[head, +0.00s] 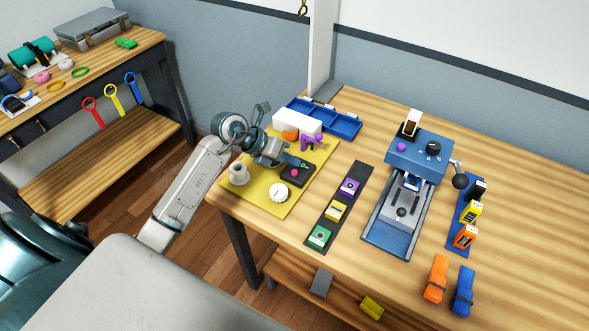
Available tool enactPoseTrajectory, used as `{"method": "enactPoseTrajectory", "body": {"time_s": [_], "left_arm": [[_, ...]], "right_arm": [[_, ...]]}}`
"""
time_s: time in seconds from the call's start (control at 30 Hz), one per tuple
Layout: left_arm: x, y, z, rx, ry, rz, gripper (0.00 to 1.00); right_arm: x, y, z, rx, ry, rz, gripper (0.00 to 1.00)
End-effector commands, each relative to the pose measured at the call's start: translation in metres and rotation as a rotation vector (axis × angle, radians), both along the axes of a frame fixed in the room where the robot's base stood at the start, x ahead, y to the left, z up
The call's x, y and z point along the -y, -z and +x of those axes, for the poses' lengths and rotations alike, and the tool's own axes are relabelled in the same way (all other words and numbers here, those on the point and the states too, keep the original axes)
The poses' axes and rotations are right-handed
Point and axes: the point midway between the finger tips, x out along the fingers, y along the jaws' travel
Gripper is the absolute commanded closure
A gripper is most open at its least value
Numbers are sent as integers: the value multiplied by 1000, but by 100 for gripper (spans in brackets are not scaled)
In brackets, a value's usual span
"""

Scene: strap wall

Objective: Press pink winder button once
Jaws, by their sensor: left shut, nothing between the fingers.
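A small pink button (295,173) shows on top of a dark box (301,179), which sits on the yellow mat (266,204) at the left end of the bench. My left gripper (287,163) is shut and empty. It appears just behind and above the dark box, close to the pink button. I cannot tell whether the fingertips touch the box. My right gripper is not in view.
Around the box on the mat are a white dial (279,192), a grey spool-like piece (239,174) and a white block (297,123). A blue tray (346,128) lies behind. A dark strip of coloured blocks (326,229) and a blue machine (418,155) stand to the right.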

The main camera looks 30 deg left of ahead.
Motion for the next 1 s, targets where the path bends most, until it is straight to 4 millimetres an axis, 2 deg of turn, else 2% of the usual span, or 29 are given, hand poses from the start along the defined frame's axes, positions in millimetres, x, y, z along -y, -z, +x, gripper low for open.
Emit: {"method": "enactPoseTrajectory", "body": {"time_s": [0.1, 0.4, 1.0], "left_arm": [[0, -16, 0, 1, 0, 0, 100], [0, -43, 0, 1, 0, 0, 100], [0, -42, 0, 1, 1, 0, 100]], "right_arm": [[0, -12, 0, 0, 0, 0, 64], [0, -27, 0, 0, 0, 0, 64], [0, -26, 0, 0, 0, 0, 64]]}}
